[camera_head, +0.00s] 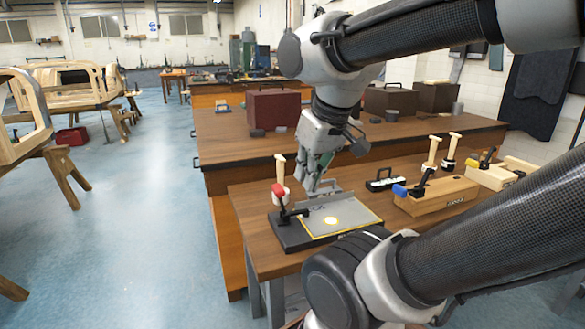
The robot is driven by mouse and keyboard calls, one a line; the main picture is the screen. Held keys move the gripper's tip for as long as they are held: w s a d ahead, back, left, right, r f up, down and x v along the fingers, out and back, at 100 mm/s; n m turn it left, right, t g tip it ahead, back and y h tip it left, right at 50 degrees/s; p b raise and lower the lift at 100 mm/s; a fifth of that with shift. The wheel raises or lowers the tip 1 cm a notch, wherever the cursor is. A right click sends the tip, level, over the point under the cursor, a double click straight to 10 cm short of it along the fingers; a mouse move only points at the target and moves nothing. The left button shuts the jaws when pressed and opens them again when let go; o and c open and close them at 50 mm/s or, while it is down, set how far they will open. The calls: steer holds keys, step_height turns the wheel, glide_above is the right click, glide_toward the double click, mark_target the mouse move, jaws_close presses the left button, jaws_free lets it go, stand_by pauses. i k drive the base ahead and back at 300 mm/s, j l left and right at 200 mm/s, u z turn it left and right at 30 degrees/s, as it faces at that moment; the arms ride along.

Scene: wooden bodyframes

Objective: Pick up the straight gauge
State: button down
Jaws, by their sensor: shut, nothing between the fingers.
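My gripper (316,183) hangs fingers-down just above the back of a dark fixture (290,236) near the left end of the front bench. It is shut and holds nothing. A thin straight grey strip (327,199) lies along the back edge of the plate, just below my fingertips. It may be the straight gauge, but I cannot tell for sure. I cannot tell whether the fingertips touch it.
A wooden block with a blue-handled clamp (436,196) stands to the right. A black tray with white-green items (384,180) lies between. Upright wooden-handled tools (432,153) stand behind. A dark red box (272,109) sits on the rear bench.

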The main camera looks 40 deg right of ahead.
mark_target(379, 184)
steer(key=z, duration=1.65)
steer(key=i+l+u, duration=0.45)
steer(key=l, duration=0.2)
steer(key=i+l+u, duration=0.25)
steer(key=l+u, duration=0.2)
steer(key=l, duration=0.25)
steer(key=i+l+u, duration=0.1)
steer(key=l+u, duration=0.15)
steer(key=l, duration=0.2)
